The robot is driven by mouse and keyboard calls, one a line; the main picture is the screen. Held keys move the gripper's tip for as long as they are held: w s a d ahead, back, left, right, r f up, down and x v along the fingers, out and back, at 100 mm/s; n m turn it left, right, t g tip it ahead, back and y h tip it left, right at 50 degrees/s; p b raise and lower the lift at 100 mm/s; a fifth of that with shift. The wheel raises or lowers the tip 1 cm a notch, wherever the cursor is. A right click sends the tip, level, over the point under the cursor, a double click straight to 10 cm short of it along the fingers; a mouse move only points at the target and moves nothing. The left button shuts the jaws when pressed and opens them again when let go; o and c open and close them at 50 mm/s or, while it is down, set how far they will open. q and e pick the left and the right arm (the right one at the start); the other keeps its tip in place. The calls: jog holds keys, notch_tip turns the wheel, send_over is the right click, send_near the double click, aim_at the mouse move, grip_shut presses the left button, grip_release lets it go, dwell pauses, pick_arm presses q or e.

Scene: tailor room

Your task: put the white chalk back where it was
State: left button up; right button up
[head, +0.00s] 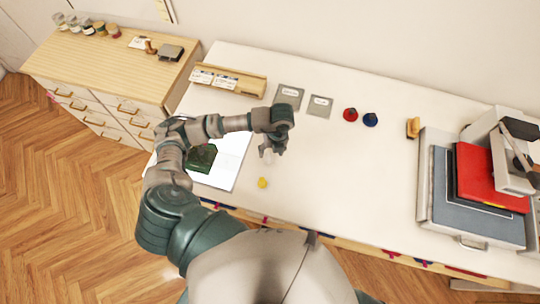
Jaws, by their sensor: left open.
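My left gripper (272,150) is open and hangs over the white table, to the right of the white sheet. A small pale shape (268,158) shows just under its fingers; I cannot tell whether it is the white chalk, and it is partly hidden by the gripper. A small yellow piece (262,183) lies on the table just below the gripper in the picture. Two grey labelled pads, a left one (289,96) and a right one (320,105), lie behind the gripper; their labels are too small to read. My right gripper is out of view.
A dark green piece (201,158) lies on the white sheet (232,160). A wooden holder (246,84) with labels stands at the back left. A red item (350,115), a blue item (371,120) and a wooden item (412,127) stand behind. The table middle is clear.

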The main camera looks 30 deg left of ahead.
pick_arm(q)
notch_tip(320, 180, up, 8)
jog(key=shift+w+d+f, duration=0.25)
jog(key=shift+w+d, duration=0.1)
jog(key=shift+d, duration=0.05)
dwell(0.3)
